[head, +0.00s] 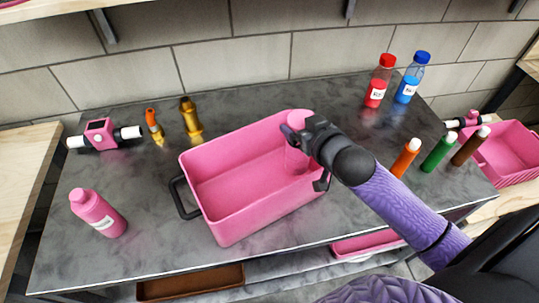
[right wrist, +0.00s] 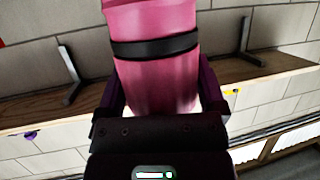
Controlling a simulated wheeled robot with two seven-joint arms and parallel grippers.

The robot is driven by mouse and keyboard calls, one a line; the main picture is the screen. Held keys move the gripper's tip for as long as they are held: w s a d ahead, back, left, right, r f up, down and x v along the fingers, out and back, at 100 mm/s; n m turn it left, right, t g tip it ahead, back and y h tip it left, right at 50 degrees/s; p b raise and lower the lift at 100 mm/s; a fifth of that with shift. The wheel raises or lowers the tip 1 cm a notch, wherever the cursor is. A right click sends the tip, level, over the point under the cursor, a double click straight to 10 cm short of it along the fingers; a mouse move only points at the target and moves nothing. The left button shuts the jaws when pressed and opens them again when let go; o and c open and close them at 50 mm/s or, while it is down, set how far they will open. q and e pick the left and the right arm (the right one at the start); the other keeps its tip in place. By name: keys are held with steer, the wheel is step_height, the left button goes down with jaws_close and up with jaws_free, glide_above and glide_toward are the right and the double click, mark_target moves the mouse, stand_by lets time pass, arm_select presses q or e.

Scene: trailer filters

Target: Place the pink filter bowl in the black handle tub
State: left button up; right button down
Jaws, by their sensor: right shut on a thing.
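The pink filter bowl (head: 297,158) is a pink cylinder at the right end of the pink tub with the black handle (head: 230,222). My right gripper (head: 299,138) is shut on the bowl and holds it over or inside the tub. I cannot tell whether the bowl touches the tub floor. In the right wrist view the bowl (right wrist: 158,78) sits between the two fingers and has a black band around it. The tub's black handle (head: 181,199) shows on its left end. My left gripper is not in view.
A pink bottle (head: 98,213) stands left of the tub. A pink filter housing (head: 101,133) and brass fittings (head: 191,118) are behind it. Red (head: 379,82) and blue (head: 411,78) bottles stand at the back right, with several coloured tubes (head: 437,152) and another pink tub (head: 508,150) at right.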

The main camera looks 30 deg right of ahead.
step_height(320, 180, down, 8)
steer(key=b, duration=0.2)
steer(key=shift+r+b, duration=0.15)
steer(key=shift+b, duration=0.2)
steer(key=shift+r, duration=0.2)
jaws_free()
steer(key=shift+s+f, duration=0.1)
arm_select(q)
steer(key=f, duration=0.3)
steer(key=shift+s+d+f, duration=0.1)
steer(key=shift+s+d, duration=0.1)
arm_select(e)
steer(key=shift+s+r+p, duration=0.25)
steer(key=shift+s+p, duration=0.05)
steer(key=shift+p, duration=0.05)
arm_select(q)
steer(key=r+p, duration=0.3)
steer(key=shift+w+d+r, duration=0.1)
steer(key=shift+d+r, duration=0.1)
arm_select(e)
steer(key=v, duration=1.1)
steer(key=shift+s, duration=0.15)
